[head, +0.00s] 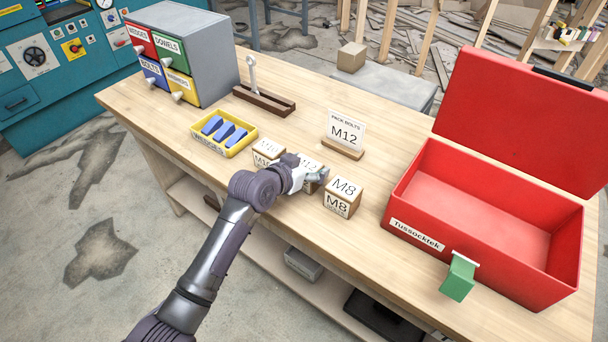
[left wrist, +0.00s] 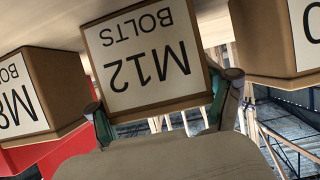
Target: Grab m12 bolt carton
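The M12 bolt carton (head: 309,161) stands on the workbench between two other cartons, partly hidden behind my left gripper (head: 314,179) in the head view. In the left wrist view the M12 carton (left wrist: 148,60) appears upside down, its label facing the camera. My left gripper's fingers (left wrist: 165,98) are spread, one at each side of the carton's near face. I see no clear grip on it, and contact is hard to tell. My right gripper is not in view.
The M8 carton (head: 343,196) and the M10 carton (head: 268,152) stand close on either side. An M12 sign (head: 345,132) stands behind. A yellow tray (head: 224,151) is to the left, an open red toolbox (head: 402,200) to the right.

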